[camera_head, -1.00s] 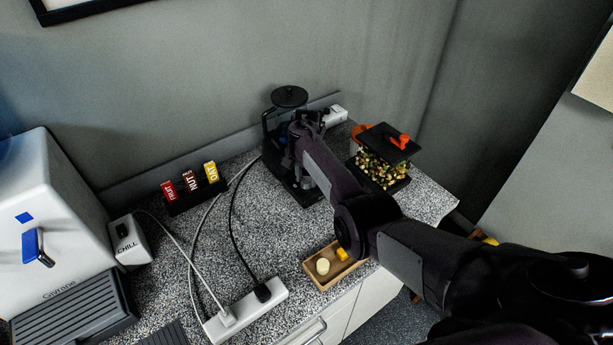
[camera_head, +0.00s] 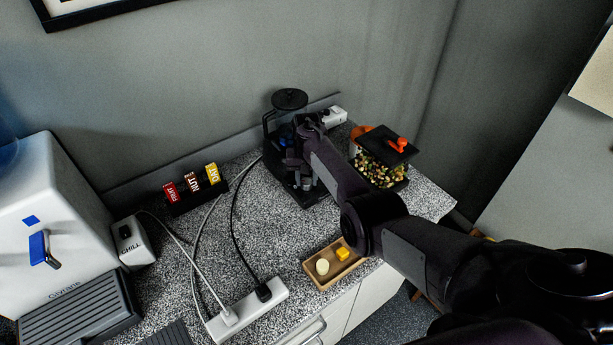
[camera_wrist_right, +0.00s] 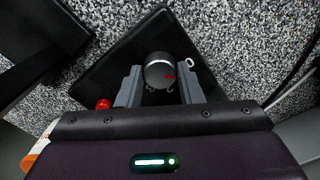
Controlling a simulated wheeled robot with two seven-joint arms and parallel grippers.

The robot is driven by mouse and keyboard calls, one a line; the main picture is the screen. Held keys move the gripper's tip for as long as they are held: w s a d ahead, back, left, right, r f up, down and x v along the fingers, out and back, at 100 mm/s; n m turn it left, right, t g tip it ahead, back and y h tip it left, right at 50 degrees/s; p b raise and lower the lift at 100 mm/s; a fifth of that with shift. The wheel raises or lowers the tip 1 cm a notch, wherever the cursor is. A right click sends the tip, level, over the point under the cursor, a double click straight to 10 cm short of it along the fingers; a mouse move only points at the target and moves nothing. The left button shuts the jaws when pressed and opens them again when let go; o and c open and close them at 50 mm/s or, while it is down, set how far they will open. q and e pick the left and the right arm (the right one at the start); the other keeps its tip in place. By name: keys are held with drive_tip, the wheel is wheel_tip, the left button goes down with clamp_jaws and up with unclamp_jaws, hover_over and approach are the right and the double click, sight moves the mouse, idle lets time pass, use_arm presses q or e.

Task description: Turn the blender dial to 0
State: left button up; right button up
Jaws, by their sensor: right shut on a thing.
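The black blender (camera_head: 289,100) stands on the speckled counter against the back wall, partly hidden behind my right arm. In the right wrist view its round dark dial (camera_wrist_right: 160,70) with a silver rim and a red mark sits on the black base (camera_wrist_right: 128,62). The red mark points to the right of that picture. My right gripper (camera_wrist_right: 159,84) has its grey fingers on either side of the dial and is shut on it. In the head view my right gripper (camera_head: 297,165) is at the blender's front. My left gripper is in neither view.
A dispenser of nuts (camera_head: 382,172) with a black lid stands right of the blender. A wooden tray (camera_head: 318,284), a white power strip (camera_head: 247,310) with cables, small label packets (camera_head: 192,183) and a white water cooler (camera_head: 60,215) share the counter. A red knob (camera_wrist_right: 103,104) shows beside the fingers.

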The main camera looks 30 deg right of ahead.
sight(307, 181)
drive_tip(key=shift+n, duration=1)
drive_tip(key=o, duration=1)
drive_tip(key=shift+r, duration=0.1)
wheel_tip(307, 181, up, 8)
drive_tip(key=shift+f+b, duration=0.2)
drive_tip(key=shift+b, duration=0.15)
drive_tip(key=shift+f, duration=0.1)
